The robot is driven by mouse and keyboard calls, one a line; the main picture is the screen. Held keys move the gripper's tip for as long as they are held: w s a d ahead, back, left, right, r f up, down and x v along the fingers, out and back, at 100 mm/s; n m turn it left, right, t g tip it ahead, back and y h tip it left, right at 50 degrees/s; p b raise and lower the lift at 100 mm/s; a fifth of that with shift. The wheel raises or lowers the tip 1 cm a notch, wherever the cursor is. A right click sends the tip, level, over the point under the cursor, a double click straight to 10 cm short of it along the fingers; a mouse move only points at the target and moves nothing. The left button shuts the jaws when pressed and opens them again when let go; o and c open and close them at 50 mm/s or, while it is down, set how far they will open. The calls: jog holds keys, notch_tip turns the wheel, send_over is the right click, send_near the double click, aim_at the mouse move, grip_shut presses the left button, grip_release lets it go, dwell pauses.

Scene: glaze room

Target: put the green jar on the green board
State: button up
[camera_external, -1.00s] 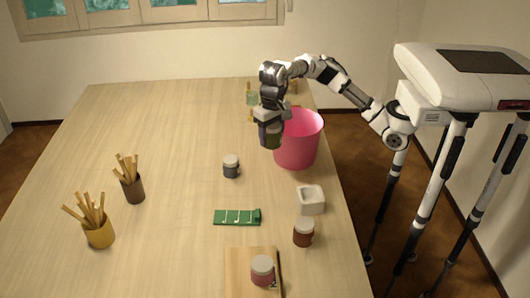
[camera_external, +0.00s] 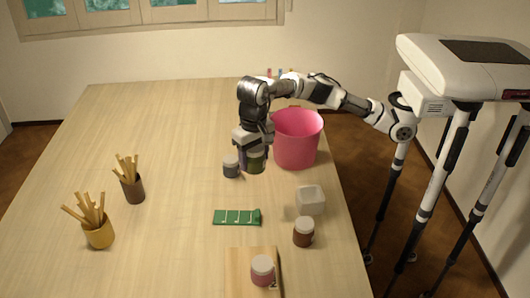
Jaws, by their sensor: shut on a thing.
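My gripper (camera_external: 253,160) is shut on the green jar (camera_external: 256,161) and holds it above the table, left of the pink bucket. The fingers hide part of the jar. The green board (camera_external: 236,217) lies flat on the table in front of the gripper, toward the camera. It is a small green strip with pale markings and a darker right end, and nothing stands on it.
A grey jar (camera_external: 231,167) stands just left of my gripper. The pink bucket (camera_external: 296,140), a white square dish (camera_external: 310,200) and a brown jar (camera_external: 303,232) stand on the right. A red jar (camera_external: 262,271) is on a wooden board (camera_external: 239,270). Two stick cups are left.

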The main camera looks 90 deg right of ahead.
notch_tip(320, 180, down, 18)
jog(key=p, duration=0.2)
jog(key=shift+p, duration=0.3)
jog(key=shift+f, duration=0.1)
jog(key=o, duration=1.1)
jog(key=shift+o, duration=0.2)
notch_tip(320, 180, up, 12)
jog(key=b, duration=0.2)
